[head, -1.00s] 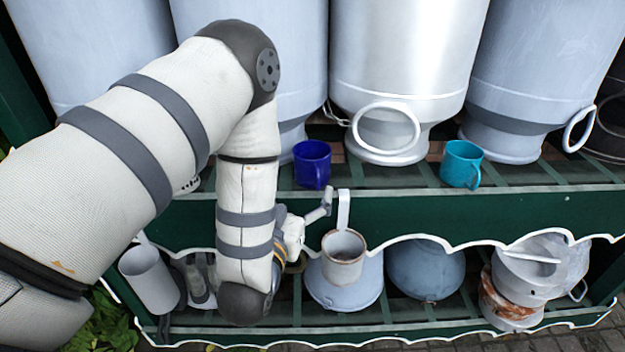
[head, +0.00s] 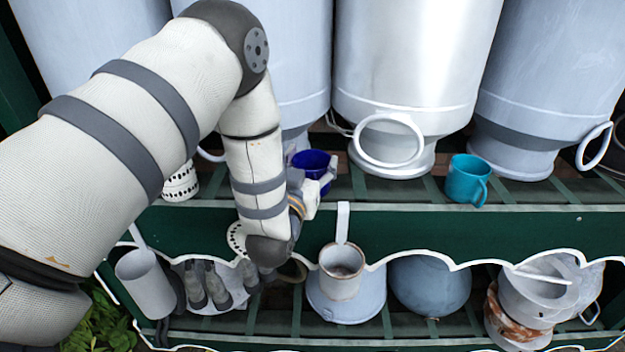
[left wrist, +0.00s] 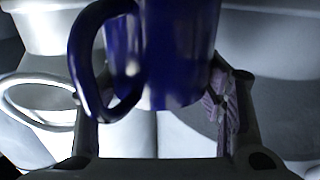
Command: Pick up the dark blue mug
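The dark blue mug (head: 309,161) stands on the upper shelf, left of the middle in the head view, its lower part partly hidden by my left gripper (head: 313,184). In the left wrist view the mug (left wrist: 175,50) is large and close, between the two spread fingers, with its handle at the left in front of the left finger. The right finger pad is close to the mug's side; I cannot tell whether it touches. My left gripper looks open around the mug. My right gripper is not in view.
Tall grey churns (head: 405,60) stand close behind the mug. A teal mug (head: 467,179) is to the right on the same shelf (head: 405,191). A small dipper cup (head: 341,281) hangs below the shelf edge. The lower shelf holds several vessels.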

